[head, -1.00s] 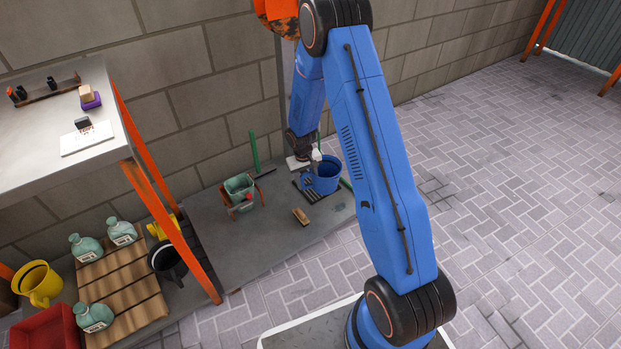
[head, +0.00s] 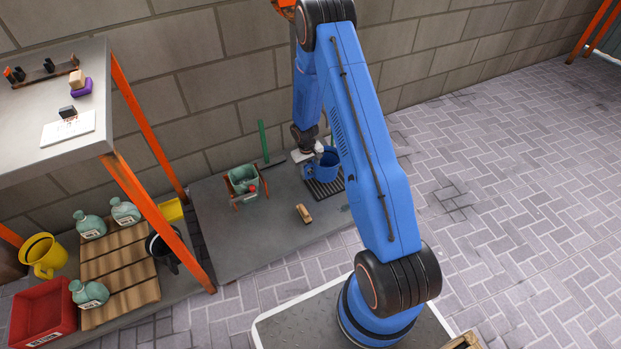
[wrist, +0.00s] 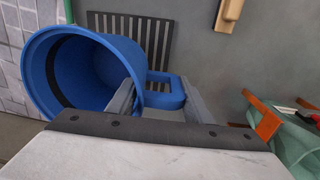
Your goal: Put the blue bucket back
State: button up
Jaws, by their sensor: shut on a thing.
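The blue bucket (head: 328,160) hangs from my gripper (head: 314,152) near the wall, beside and partly over a black slatted grate (head: 325,190). In the wrist view the bucket (wrist: 50,65) is on the left with its open mouth showing; its inside looks empty. Its square side handle (wrist: 165,91) sits between the fingers of my gripper (wrist: 160,102), which is shut on it. The grate (wrist: 130,28) shows behind the bucket, with a gap that I cannot measure. My arm covers part of the bucket's right side in the head view.
A wooden brush (head: 304,213) lies on the grey slab (head: 235,235). A green bin with orange supports (head: 243,183) stands left of the grate. A green pole (head: 263,141) is near the wall. The orange-legged bench (head: 55,110) stands at left; paving on the right is clear.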

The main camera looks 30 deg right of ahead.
jog(key=shift+f, duration=2.15)
jog(key=shift+f, duration=0.1)
jog(key=o, duration=1.6)
jog(key=shift+c, duration=0.2)
